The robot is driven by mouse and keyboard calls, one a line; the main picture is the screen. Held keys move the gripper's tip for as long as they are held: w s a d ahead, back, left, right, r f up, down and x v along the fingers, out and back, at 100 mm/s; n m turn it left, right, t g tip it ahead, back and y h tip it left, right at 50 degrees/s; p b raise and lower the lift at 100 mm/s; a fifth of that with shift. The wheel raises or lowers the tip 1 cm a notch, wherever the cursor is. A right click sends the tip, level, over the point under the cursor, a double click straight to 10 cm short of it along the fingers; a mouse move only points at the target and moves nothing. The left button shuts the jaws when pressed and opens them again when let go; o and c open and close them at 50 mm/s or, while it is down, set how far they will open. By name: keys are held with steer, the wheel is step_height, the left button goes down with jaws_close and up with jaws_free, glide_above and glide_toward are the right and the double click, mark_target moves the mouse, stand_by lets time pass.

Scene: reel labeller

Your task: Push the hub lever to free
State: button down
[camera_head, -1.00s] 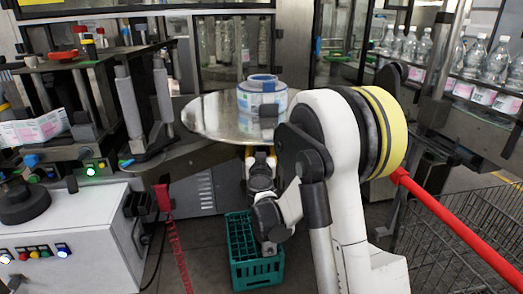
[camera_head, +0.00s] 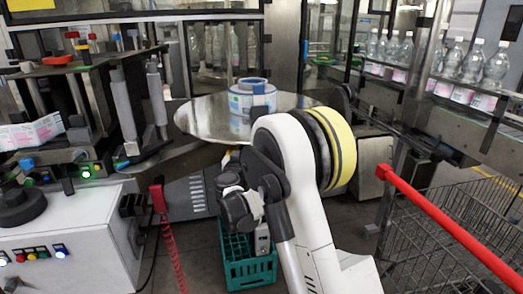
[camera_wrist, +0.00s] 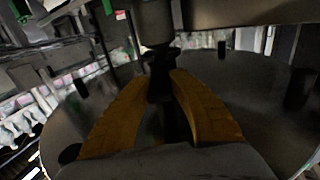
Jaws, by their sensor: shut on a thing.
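In the wrist view, my gripper (camera_wrist: 163,72) has its two orange fingers closing in on a small dark piece (camera_wrist: 160,58) below a grey hub cylinder (camera_wrist: 155,22). This dark piece appears to be the hub lever; it is dim and its outline and position are hard to make out. In the head view, the round steel reel plate (camera_head: 200,122) carries a white and blue label roll (camera_head: 252,104). My arm stands in front of the plate's right side and hides my fingers and the lever there.
A green crate (camera_head: 248,272) stands on the floor below the plate. A red bar (camera_head: 440,225) and a wire cart (camera_head: 440,262) are at the right. A white control box (camera_head: 75,245) with buttons is at the left. Bottles (camera_head: 470,62) line the conveyor.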

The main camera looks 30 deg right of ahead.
steer(key=shift+w+a+m+g+h, duration=0.5)
steer(key=shift+w+a+h, duration=0.05)
steer(key=shift+a+h, duration=0.15)
steer(key=c, duration=1.1)
jaws_free()
steer(key=shift+w, duration=0.15)
steer(key=shift+c, duration=0.2)
steer(key=shift+a, duration=0.1)
steer(key=v, duration=1.2)
